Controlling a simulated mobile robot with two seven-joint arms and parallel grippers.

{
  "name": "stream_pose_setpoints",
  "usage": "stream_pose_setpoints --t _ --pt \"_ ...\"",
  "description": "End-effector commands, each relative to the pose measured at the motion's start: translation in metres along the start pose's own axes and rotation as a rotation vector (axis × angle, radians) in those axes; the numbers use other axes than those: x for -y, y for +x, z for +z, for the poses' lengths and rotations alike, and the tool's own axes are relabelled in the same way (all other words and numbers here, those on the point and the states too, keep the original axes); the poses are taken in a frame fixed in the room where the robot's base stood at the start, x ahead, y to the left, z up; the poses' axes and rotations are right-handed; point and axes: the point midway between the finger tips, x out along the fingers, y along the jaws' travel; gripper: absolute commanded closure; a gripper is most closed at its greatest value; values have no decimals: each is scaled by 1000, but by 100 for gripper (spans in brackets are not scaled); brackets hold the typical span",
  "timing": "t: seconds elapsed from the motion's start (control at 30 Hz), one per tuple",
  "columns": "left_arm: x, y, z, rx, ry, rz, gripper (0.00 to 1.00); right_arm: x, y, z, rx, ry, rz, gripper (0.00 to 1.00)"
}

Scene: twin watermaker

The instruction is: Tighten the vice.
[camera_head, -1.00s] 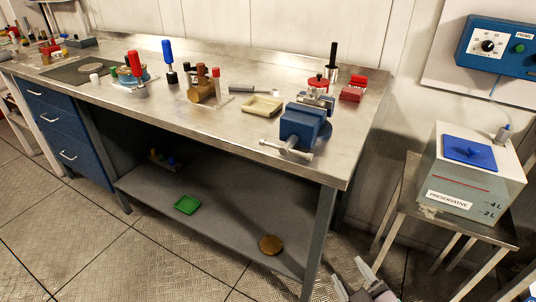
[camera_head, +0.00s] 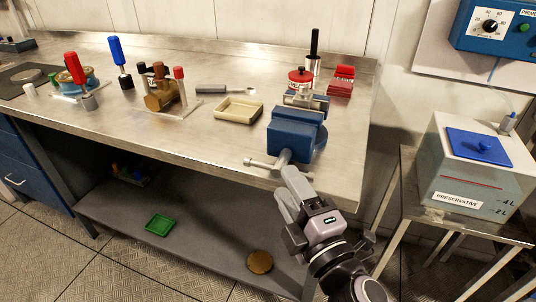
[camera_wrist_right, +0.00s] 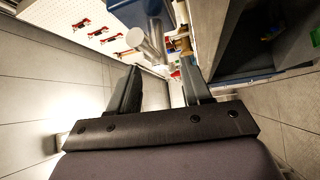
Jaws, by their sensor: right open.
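The blue vice (camera_head: 297,133) is fixed at the front right edge of the steel bench. Its metal screw end and crossbar handle (camera_head: 262,164) stick out past the bench edge. A silvery part (camera_head: 306,101) shows at its far end; I cannot tell whether the jaws grip it. My right gripper (camera_head: 287,186) is open and empty, just in front of and below the handle; its fingers partly cover the handle's right end. In the right wrist view the handle (camera_wrist_right: 144,43) lies ahead of the open fingers (camera_wrist_right: 163,78), seemingly apart from them, with blue vice body (camera_wrist_right: 132,13) beyond.
The bench (camera_head: 215,140) holds a beige tray (camera_head: 238,111), a brass piece (camera_head: 160,97), a red-topped jar (camera_head: 300,77) and red blocks (camera_head: 342,80). A preservative tank (camera_head: 465,170) stands right on a metal stand. The lower shelf (camera_head: 195,235) holds a green tray (camera_head: 159,225).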

Motion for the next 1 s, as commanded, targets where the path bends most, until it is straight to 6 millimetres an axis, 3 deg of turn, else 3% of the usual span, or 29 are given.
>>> stream_pose_setpoints --t 0.5,0.9,1.0 --pt "-2 -4 1 6 2 3 37 -1 62 0 -1 1 0 52" --pt "-2 -4 1 6 1 2 37 0 69 0 -1 3 -1 52" --pt "-2 -4 1 6 0 2 37 0 68 0 0 3 -1 84"
